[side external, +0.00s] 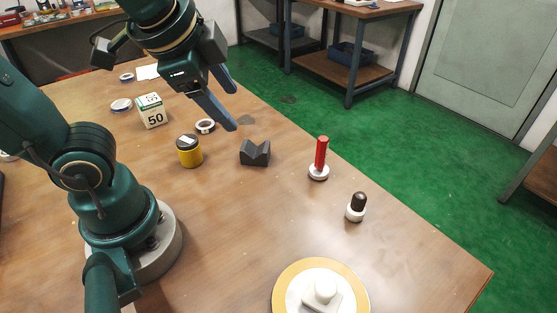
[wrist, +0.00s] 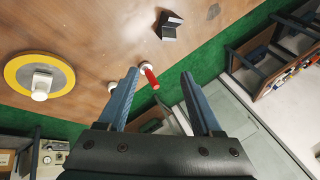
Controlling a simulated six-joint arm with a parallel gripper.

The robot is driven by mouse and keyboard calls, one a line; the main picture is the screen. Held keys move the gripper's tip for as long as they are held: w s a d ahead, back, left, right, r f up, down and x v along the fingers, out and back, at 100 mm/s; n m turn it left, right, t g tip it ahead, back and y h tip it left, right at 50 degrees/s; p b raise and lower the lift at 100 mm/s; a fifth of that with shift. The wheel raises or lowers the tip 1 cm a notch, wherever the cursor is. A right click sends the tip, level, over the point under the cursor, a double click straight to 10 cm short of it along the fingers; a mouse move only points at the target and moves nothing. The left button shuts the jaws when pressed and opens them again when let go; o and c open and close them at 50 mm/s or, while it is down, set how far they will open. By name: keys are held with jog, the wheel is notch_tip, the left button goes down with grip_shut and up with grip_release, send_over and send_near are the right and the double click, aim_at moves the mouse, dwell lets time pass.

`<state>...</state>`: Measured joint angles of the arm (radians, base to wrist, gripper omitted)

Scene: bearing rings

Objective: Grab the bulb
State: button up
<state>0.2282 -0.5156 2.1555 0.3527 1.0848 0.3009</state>
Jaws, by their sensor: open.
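A white rounded knob that looks like the bulb (side external: 325,289) sits on a white block on a yellow-rimmed round plate (side external: 362,286) at the table's front edge in the side view. In the wrist view the bulb (wrist: 39,96) shows at the left, on the yellow-rimmed plate (wrist: 68,86). My gripper (side external: 232,104) is open and empty, above the far part of the table and well away from the bulb. In the wrist view my gripper's fingers (wrist: 160,73) are spread, with nothing held between them.
A red peg on a white base (side external: 321,158), a black-topped white piece (side external: 356,207) and a dark V-shaped block (side external: 255,152) stand on the table. A yellow canister (side external: 189,151), a white cube marked 50 (side external: 151,111) and a ring (side external: 205,126) stand left. Table space left of the plate is clear.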

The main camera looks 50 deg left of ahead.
jog(key=w+m+t+y, duration=0.1)
jog(key=w+m, duration=0.3)
jog(key=m, duration=0.3)
jog(key=m+t+h, duration=0.3)
jog(key=m+t, duration=0.4)
jog(key=m, duration=1.4)
send_over(354, 206)
jog(key=s, duration=0.1)
notch_tip(354, 206, down, 18)
jog(key=shift+r, duration=0.2)
jog(key=shift+w+f, duration=0.2)
jog(key=shift+f, duration=0.25)
jog(key=shift+x, duration=2.45)
jog(key=shift+c, duration=0.4)
grip_shut()
